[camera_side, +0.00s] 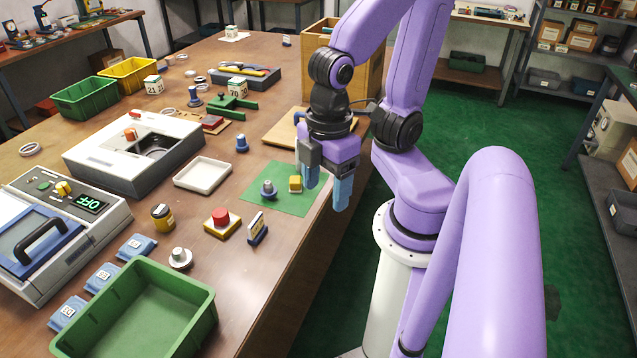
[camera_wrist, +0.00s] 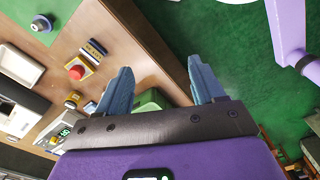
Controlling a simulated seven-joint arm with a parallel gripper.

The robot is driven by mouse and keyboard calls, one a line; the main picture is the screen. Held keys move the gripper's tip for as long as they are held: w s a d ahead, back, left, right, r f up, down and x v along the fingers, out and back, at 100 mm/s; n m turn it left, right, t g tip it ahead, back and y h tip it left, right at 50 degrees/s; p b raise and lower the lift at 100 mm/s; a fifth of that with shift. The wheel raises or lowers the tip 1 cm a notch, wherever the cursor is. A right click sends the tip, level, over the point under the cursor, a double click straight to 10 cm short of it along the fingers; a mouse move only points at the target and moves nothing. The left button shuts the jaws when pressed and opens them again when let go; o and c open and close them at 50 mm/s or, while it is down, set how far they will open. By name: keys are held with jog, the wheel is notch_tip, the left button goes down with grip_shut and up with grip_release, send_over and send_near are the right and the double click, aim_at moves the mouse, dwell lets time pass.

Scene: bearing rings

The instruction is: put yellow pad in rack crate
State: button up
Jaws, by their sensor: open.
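A small yellow block with a pale top (camera_side: 295,184), the likeliest yellow pad, sits on a green mat (camera_side: 285,203) near the table's right edge. I do not make it out in the wrist view. A large green crate (camera_side: 190,283) stands empty at the front of the table; part of it shows between my fingers in the wrist view (camera_wrist: 150,98). Which container is the rack crate, I cannot tell for sure. My gripper (camera_side: 327,186) is open and empty, pointing down above the table's right edge, just right of the yellow block. Its blue fingers are apart in the wrist view (camera_wrist: 160,68).
A grey knob-topped part (camera_side: 268,190) stands left of the yellow block on the mat. A red button on a yellow base (camera_side: 221,219) and a small upright sign (camera_side: 257,229) stand nearer. A white tray (camera_side: 203,174) is empty. Green (camera_side: 86,98) and yellow (camera_side: 128,75) bins stand farther back.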

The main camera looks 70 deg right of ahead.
dwell(0.4)
jog(key=w+d+f+m, duration=0.1)
jog(key=w+d+m, duration=0.1)
jog(key=w+m, duration=0.55)
jog(key=m, duration=1.9)
send_over(295, 179)
notch_tip(295, 179, down, 6)
notch_tip(295, 179, down, 17)
jog(key=shift+a+r, duration=0.1)
